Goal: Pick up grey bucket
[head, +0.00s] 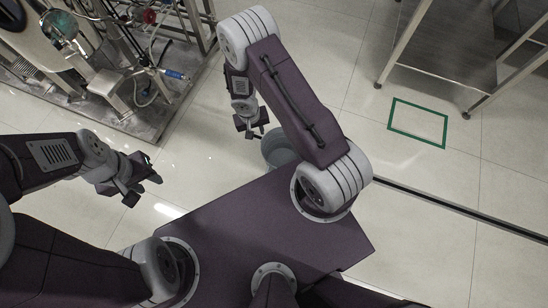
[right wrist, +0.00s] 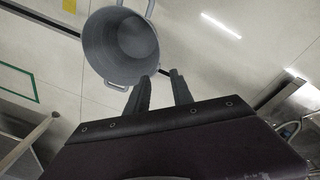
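The grey bucket (head: 274,148) stands on the tiled floor just ahead of my base, partly hidden by my right arm. In the right wrist view the bucket (right wrist: 104,38) is upper left, its open top and empty inside showing, with handles on its rim. My right gripper (head: 251,130) is beside the bucket, at its upper left in the head view. In the right wrist view the right gripper (right wrist: 160,78) has its fingers apart with nothing between them; the left fingertip appears close to the bucket's near handle. My left gripper (head: 143,187) is open and empty, left of the bucket.
A metal skid (head: 135,110) with pipes and hoses stands at upper left. A steel table (head: 450,40) is at upper right, near a green taped rectangle (head: 418,123) on the floor. A dark floor channel (head: 450,207) runs at right. The floor around the bucket is clear.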

